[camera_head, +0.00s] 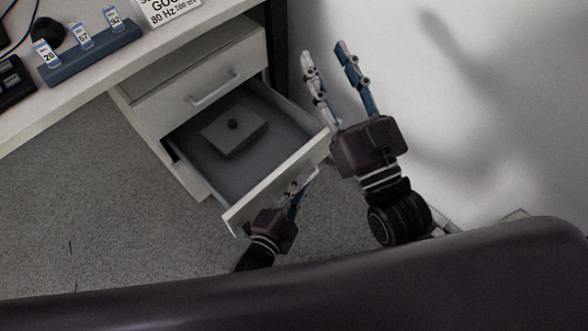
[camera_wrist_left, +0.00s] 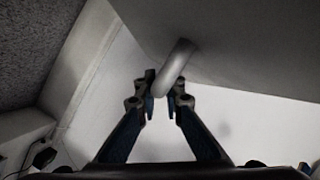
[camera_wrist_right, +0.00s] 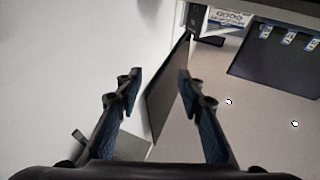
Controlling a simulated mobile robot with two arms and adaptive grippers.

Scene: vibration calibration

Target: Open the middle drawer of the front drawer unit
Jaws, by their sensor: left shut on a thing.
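The drawer unit (camera_head: 150,105) stands under the desk. Its top drawer (camera_head: 200,85) is shut. The drawer below it, the middle drawer (camera_head: 275,185), is pulled well out, and a grey box with a dark knob (camera_head: 232,132) lies inside. My left gripper (camera_head: 300,184) is at this drawer's front, shut on its handle, which also shows between the fingertips in the left wrist view (camera_wrist_left: 178,62). My right gripper (camera_head: 324,50) is raised to the right of the unit, open and empty; its spread fingers show in the right wrist view (camera_wrist_right: 156,78).
The desk top (camera_head: 75,110) carries a blue rack (camera_head: 92,52) with several labelled pieces, a black round object (camera_head: 48,31) and a sign (camera_head: 165,8). A white wall (camera_head: 490,110) is on the right.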

